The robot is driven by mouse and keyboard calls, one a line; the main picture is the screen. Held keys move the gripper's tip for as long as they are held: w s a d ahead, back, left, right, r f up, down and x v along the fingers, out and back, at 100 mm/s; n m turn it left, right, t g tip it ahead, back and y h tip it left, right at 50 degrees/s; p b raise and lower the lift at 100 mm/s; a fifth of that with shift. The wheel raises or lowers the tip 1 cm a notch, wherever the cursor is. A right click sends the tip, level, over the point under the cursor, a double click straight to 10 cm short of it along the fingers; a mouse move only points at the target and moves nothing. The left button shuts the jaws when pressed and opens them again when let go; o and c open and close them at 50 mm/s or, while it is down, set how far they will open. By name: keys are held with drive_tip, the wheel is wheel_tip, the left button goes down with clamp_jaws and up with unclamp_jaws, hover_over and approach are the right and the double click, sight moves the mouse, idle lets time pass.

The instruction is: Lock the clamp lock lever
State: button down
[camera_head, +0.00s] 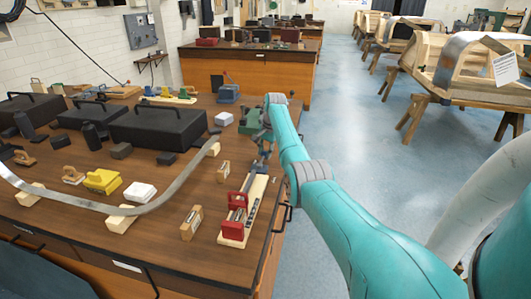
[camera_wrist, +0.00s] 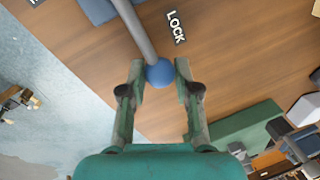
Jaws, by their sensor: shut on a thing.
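In the wrist view, the clamp lock lever is a grey rod (camera_wrist: 133,30) ending in a round blue knob (camera_wrist: 158,72). My gripper (camera_wrist: 159,69) has one finger on each side of the knob and is shut on it. A dark label reading LOCK (camera_wrist: 176,27) lies on the wooden bench top just right of the rod. A blue-grey block (camera_wrist: 97,10) shows at the top edge beside the rod. The rod's far end is cut off by the frame. In the head view, my arm reaches over the bench's right side, and I cannot make out the lever there.
A green tool (camera_wrist: 243,128) is close to the right finger. The wooden workbench (camera_head: 85,157) holds black cases (camera_head: 158,127), a curved metal strip (camera_head: 165,195) and a red-ended clamp fixture (camera_head: 235,220). The blue floor (camera_head: 345,130) right of the bench is open.

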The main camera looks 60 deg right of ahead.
drive_tip(key=shift+w+a, duration=0.1)
drive_tip(key=c, duration=0.8)
unclamp_jaws()
drive_tip(key=r, duration=0.4)
drive_tip(key=s+r, duration=0.1)
drive_tip(key=r, duration=0.2)
drive_tip(key=s+r, duration=0.1)
drive_tip(key=r, duration=0.3)
drive_tip(key=shift+s+r, duration=0.15)
drive_tip(key=shift+r, duration=0.2)
